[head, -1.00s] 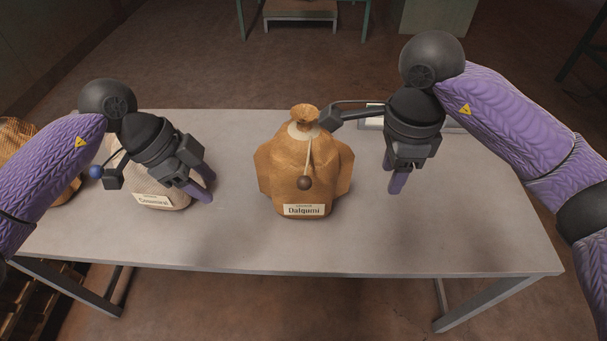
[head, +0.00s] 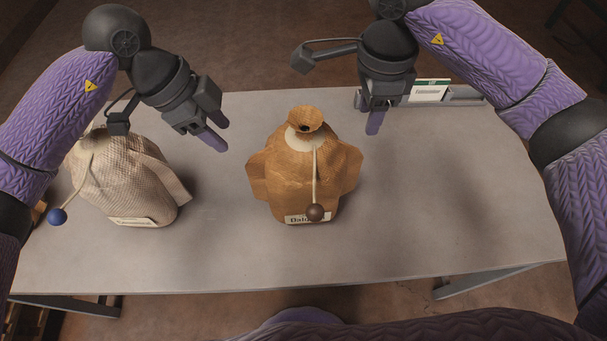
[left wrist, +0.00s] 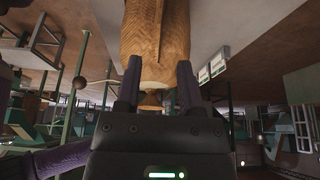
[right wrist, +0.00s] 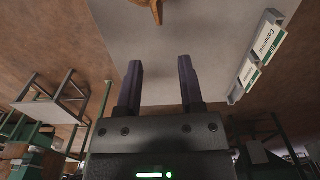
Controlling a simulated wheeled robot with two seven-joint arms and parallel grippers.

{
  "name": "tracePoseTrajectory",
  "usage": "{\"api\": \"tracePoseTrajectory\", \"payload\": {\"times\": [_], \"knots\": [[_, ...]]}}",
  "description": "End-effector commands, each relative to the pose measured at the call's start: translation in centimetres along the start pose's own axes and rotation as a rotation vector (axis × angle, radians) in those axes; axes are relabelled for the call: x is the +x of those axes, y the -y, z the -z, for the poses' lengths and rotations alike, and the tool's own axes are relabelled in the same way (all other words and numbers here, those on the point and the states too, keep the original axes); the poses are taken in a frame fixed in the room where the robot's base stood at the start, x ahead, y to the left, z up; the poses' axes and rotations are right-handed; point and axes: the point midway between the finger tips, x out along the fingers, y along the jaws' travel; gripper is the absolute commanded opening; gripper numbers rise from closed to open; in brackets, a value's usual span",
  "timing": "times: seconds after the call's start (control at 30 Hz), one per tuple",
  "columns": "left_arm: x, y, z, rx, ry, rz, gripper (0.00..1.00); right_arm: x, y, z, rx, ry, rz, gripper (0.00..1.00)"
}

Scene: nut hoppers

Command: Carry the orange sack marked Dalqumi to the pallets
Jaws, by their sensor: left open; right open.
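The orange sack marked Dalqumi (head: 295,180) stands upright on the table, its neck gathered at the top and a cord with a brown ball hanging down its front. My left gripper (head: 216,138) is open and empty, to the left of the sack and apart from it. The sack also shows in the left wrist view (left wrist: 155,30), beyond the open fingers. My right gripper (head: 373,122) is open and empty, to the right of the sack's top. A tip of orange sack (right wrist: 150,8) shows at the top of the right wrist view. The pallets are not identifiable.
A pale sack (head: 125,185) with a blue ball on its cord stands left on the table (head: 440,215). A rail with a green-and-white label card (head: 430,90) is at the back right. The table's right side is clear.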

Motion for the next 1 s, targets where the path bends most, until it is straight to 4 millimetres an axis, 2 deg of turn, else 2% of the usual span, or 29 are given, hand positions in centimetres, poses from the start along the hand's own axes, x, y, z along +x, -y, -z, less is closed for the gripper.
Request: {"api": "tracePoseTrajectory", "payload": {"times": [0.5, 0.7, 0.97, 1.0], "knots": [[8.4, -0.1, 0.0, -0.001, 0.0, -0.003, 0.49, 8.4, -0.1, 0.0, -0.001, 0.001, -0.004, 0.49], [9.7, -0.1, 0.0, -0.001, 0.001, -0.002, 0.49, 9.7, -0.1, 0.0, -0.001, 0.0, -0.001, 0.49], [9.8, 0.0, 0.0, 0.0, 0.0, -0.001, 0.49, 9.7, 0.0, 0.0, -0.001, 0.0, 0.0, 0.49], [9.7, 0.0, 0.0, 0.0, 0.0, -0.001, 0.4, 9.7, 0.0, 0.0, -0.001, 0.0, 0.0, 0.4]]}}
